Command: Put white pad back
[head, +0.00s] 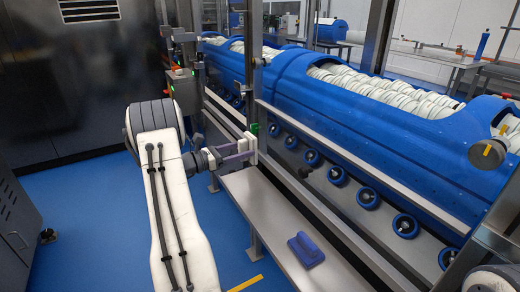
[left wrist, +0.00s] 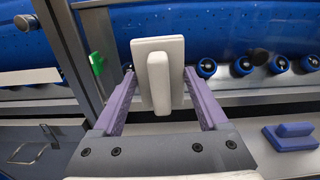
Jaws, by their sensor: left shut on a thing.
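The white pad (left wrist: 172,60) is a flat pale plate with a raised bar handle. My left gripper (left wrist: 160,98) is shut on it, with the purple fingers on either side, in the left wrist view. Only a thin pale edge of the pad shows there. A blue-purple pad (head: 305,250) with a similar handle lies on the bench (head: 262,205); it also shows in the left wrist view (left wrist: 292,137). My right gripper is not in view.
A long blue machine (head: 380,118) full of pale rounded pieces runs behind the bench, with several blue rollers (head: 337,175) below it. A metal post (head: 254,60) stands close to my left gripper. The bench is bare around the blue-purple pad.

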